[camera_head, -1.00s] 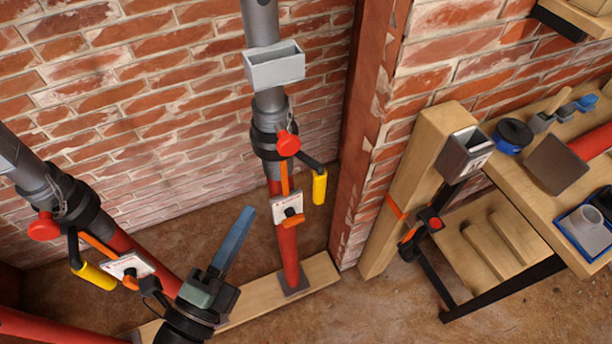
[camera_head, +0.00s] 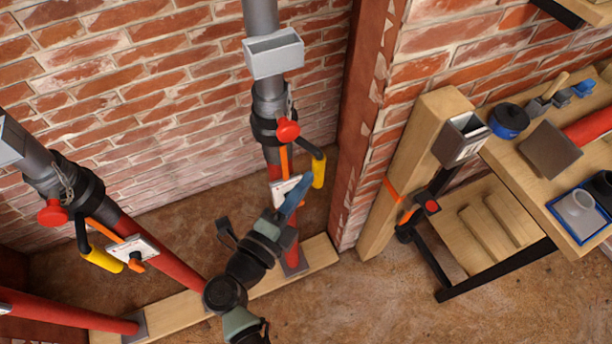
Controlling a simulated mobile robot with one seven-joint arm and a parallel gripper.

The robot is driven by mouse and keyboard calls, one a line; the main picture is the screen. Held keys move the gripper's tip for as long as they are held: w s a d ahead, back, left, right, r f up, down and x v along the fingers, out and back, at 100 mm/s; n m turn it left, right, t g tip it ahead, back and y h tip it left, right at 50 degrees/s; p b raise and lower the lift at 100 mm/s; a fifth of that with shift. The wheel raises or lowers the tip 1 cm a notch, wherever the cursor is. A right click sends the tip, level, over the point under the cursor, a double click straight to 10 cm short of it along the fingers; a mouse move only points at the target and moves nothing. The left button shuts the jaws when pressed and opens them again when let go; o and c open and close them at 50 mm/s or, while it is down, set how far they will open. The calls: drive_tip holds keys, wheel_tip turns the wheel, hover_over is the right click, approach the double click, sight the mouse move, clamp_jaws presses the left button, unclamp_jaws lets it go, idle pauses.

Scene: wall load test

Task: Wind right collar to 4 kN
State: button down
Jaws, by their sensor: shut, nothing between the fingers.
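The right prop has a grey upper tube and a red lower tube (camera_head: 274,160). Its black collar (camera_head: 268,126) carries a red knob (camera_head: 287,130) and a black crank with a yellow handle (camera_head: 319,171). A white plate (camera_head: 283,187) below the collar is partly hidden by my gripper, and I cannot read it. My gripper (camera_head: 304,182) has blue fingers, shut and empty. It points up and right, just below and left of the yellow handle in the picture; I cannot tell whether it touches.
The left prop's collar (camera_head: 70,195) has its own red knob and yellow handle (camera_head: 102,260). A timber sole plate (camera_head: 320,253) runs along the floor. A brick pier and a timber post (camera_head: 415,165) stand at right, beside a workbench (camera_head: 525,185) with tools and a blue tray (camera_head: 560,214).

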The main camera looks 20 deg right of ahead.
drive_tip(key=shift+w+d, duration=0.35)
drive_tip(key=shift+d, duration=0.15)
drive_tip(key=shift+w+d, duration=0.3)
drive_tip(key=shift+d, duration=0.3)
drive_tip(key=shift+s+p, duration=0.1)
drive_tip(key=shift+p, duration=0.2)
